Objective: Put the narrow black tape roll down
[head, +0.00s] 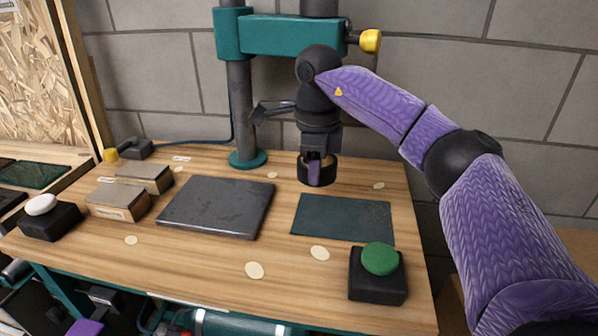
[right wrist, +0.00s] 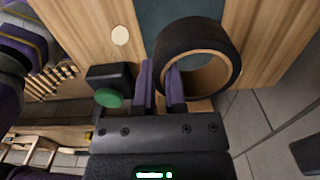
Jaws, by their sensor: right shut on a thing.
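The black tape roll (head: 304,170) has a tan cardboard core, and it also shows in the right wrist view (right wrist: 190,38). My right gripper (head: 319,174) is shut on the roll's wall, with one purple finger (right wrist: 146,82) outside the ring and the other inside it. The roll is held over the back of the wooden table, behind the dark green mat (head: 343,218). It appears to be above the table top; the exact gap cannot be told. My left gripper is not in view.
A dark grey plate (head: 216,207) lies left of the mat. A black box with a green button (head: 380,258) stands at the front right. Two cardboard-coloured blocks (head: 118,202) and a black box with a white button (head: 41,204) are at left.

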